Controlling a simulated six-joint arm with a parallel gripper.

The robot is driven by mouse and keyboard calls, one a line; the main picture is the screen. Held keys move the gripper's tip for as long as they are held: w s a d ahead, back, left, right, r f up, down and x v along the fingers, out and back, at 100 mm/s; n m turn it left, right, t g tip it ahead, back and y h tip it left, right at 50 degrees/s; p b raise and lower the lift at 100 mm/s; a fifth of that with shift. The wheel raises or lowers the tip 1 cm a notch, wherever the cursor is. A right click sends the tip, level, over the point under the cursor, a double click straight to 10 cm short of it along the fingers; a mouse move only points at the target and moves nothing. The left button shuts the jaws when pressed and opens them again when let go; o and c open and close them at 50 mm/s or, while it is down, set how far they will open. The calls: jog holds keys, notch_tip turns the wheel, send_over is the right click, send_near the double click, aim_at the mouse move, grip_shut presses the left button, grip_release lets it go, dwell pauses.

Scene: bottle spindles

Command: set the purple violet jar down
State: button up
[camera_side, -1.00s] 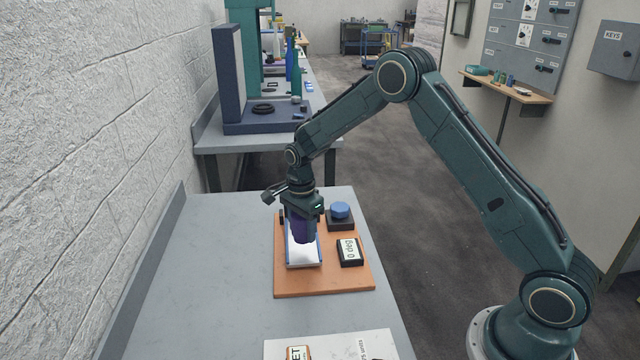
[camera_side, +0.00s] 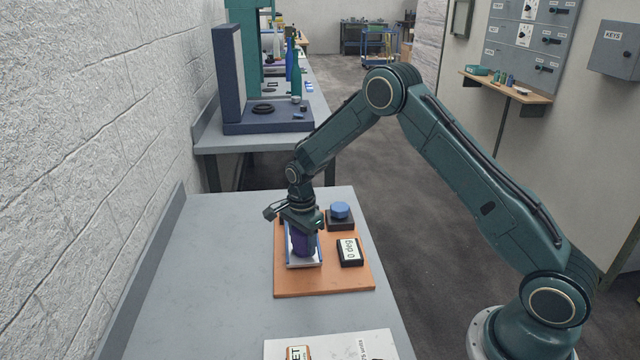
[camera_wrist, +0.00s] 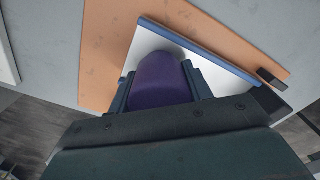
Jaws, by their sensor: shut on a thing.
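The purple violet jar (camera_side: 302,241) is upright between the fingers of my gripper (camera_side: 301,228), which is shut on it. The jar is over the white tray (camera_side: 304,264) with blue side rails. Its lower end is close to the white surface; I cannot tell whether it touches. In the wrist view the jar (camera_wrist: 161,80) sits between the two fingers of my gripper (camera_wrist: 162,92), with white surface and a blue rail (camera_wrist: 200,48) beyond it. My gripper hides the jar's upper part in the side view.
The tray lies on an orange board (camera_side: 325,284) on the grey table (camera_side: 200,270). A blue knob (camera_side: 340,210) on a black base and a small display (camera_side: 349,251) reading "0 gap" upside down stand right of the tray. The table left of the board is clear.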

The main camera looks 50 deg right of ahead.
jog(key=o, duration=1.1)
notch_tip(320, 180, up, 11)
jog(key=shift+r, duration=0.65)
